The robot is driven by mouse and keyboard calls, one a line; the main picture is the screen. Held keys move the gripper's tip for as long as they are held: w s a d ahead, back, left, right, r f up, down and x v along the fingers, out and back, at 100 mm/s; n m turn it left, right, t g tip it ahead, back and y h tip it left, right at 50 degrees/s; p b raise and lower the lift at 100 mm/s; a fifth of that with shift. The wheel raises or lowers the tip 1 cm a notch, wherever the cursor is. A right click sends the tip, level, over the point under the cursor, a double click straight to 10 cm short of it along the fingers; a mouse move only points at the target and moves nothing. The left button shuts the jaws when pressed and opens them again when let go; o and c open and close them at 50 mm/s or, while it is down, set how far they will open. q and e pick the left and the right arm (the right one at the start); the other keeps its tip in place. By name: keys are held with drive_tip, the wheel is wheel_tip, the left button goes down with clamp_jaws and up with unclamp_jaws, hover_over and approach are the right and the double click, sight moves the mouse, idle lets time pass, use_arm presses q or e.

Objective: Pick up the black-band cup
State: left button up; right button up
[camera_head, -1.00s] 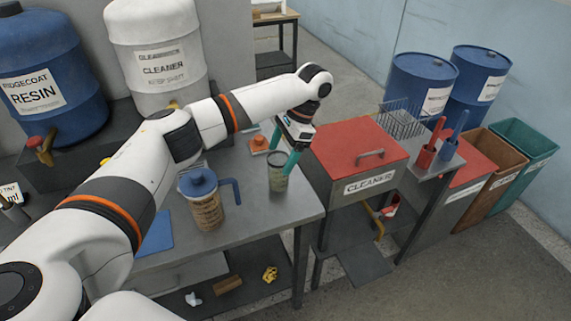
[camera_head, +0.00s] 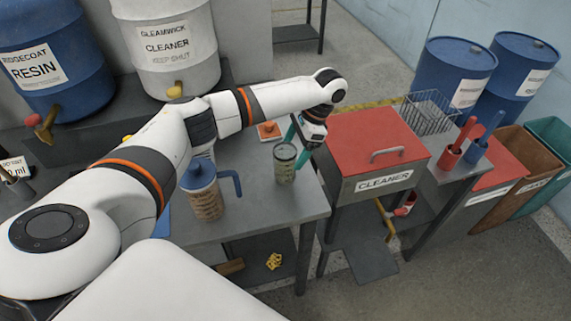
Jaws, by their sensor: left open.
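The cup (camera_head: 284,164), greenish and see-through with a dark band near its rim, stands upright near the right end of the grey table (camera_head: 252,207). My left gripper (camera_head: 297,146) is just behind and to the right of it. Its two teal fingers are spread apart with nothing held between them. One finger is behind the cup's rim and the other is at its right; I cannot tell whether either touches it. My right gripper is not in view.
A blue-lidded jug (camera_head: 205,193) stands left of the cup. An orange block (camera_head: 268,131) lies behind it. The red-lidded cleaner bin (camera_head: 372,150) adjoins the table's right end. A wire basket (camera_head: 428,112) and red and blue holders stand farther right.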

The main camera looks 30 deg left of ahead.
use_arm(q)
drive_tip(key=x, duration=0.2)
drive_tip(key=p+x, duration=0.1)
drive_tip(key=x, duration=0.1)
drive_tip(key=shift+s, duration=0.3)
drive_tip(key=c, duration=1.1)
